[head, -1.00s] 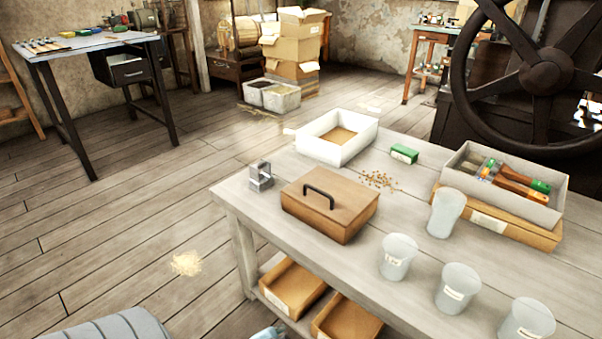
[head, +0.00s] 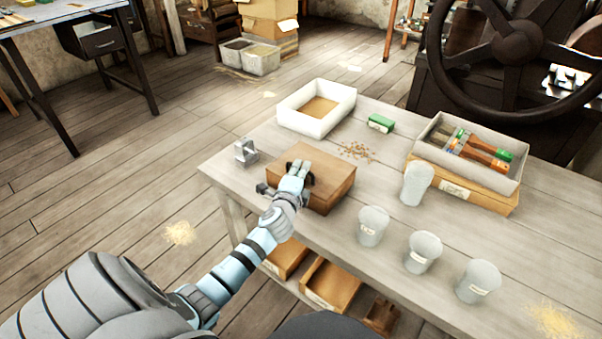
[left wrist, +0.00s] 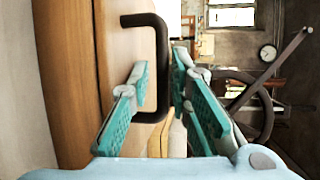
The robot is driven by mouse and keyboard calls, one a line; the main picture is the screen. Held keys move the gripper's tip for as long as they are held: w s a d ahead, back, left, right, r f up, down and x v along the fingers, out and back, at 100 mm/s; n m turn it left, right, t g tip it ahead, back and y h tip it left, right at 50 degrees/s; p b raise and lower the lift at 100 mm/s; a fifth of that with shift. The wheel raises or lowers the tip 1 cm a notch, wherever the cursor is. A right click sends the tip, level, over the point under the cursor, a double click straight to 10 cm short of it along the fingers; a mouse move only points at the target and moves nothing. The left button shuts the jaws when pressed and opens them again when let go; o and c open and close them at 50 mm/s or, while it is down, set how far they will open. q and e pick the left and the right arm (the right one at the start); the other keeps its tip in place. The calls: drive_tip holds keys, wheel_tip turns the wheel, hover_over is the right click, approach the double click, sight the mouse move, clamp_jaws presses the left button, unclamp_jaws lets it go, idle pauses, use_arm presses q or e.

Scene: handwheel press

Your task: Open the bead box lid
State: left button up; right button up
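The bead box is a brown wooden box (head: 333,183) near the left end of the table, with its lid down. The lid's black handle (left wrist: 162,55) shows clearly in the left wrist view. My left gripper (head: 298,170) is over the box at the handle and hides most of it in the head view. In the left wrist view my left gripper (left wrist: 160,66) has its teal-padded fingers apart, with the handle bar between them. A gap shows beside the bar, so the fingers do not appear to pinch it. My right gripper is not in view.
Behind the box stand an open white tray (head: 338,124) and a small green box (head: 381,123). Loose beads (head: 356,151) lie nearby. A metal bracket (head: 246,152) is at the left edge. Several cups (head: 416,185) and a brush tray (head: 430,140) stand to the right.

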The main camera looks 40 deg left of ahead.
use_arm(q)
drive_tip(key=shift+w+a+f, duration=0.1)
drive_tip(key=shift+w+a, duration=0.1)
drive_tip(key=shift+w, duration=0.35)
drive_tip(key=shift+c, duration=0.4)
clamp_jaws()
